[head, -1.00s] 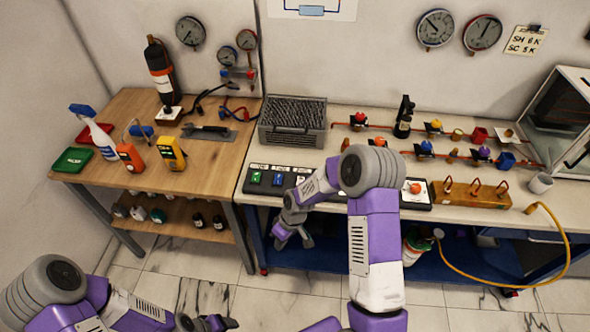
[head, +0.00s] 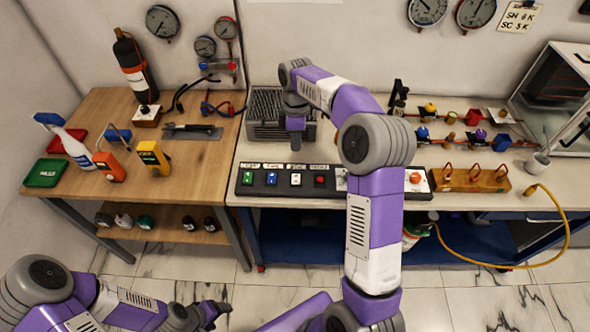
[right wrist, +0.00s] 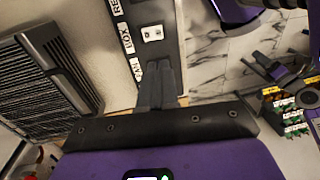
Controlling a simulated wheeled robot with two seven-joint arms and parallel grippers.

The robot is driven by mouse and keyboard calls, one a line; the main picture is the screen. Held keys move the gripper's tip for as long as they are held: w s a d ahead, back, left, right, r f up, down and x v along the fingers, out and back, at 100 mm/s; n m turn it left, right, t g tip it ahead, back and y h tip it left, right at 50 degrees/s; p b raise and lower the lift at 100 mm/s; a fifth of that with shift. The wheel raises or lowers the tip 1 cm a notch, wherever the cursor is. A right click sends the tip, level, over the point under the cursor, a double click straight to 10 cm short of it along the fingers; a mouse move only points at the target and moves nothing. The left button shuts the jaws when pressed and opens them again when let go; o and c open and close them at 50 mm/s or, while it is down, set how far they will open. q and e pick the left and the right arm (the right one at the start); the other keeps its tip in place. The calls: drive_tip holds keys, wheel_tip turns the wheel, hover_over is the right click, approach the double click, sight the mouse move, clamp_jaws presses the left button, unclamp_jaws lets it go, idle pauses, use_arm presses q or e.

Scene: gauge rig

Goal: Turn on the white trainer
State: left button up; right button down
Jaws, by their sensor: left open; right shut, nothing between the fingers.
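A black switch panel (head: 335,182) lies along the front of the right-hand bench. It carries a green switch (head: 248,178), a blue switch (head: 271,179), a white switch (head: 296,180) and a red switch (head: 320,180), with small labels behind them. The white switch also shows in the right wrist view (right wrist: 152,33), just beyond my fingertips. My right gripper (head: 296,143) is shut and empty, pointing down behind the white switch; its dark fingers show in the right wrist view (right wrist: 153,68). I cannot tell its height above the panel. My left gripper (head: 216,312) is open, low and away from the benches.
A grey grilled box (head: 265,118) stands just behind the panel, close to my right gripper. An orange knob (head: 415,178) sits at the panel's right end. A wooden block with hooks (head: 470,179) and yellow hose (head: 560,215) are further right. The wooden table (head: 190,175) stands left.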

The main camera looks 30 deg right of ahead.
sight(295, 181)
drive_tip(key=f+b, duration=0.1)
drive_tip(key=f, duration=0.3)
drive_tip(key=s+f+b, duration=0.1)
drive_tip(key=f, duration=0.4)
drive_tip(key=a+f+b, duration=0.1)
drive_tip(key=f, duration=0.4)
drive_tip(key=shift+s, duration=0.2)
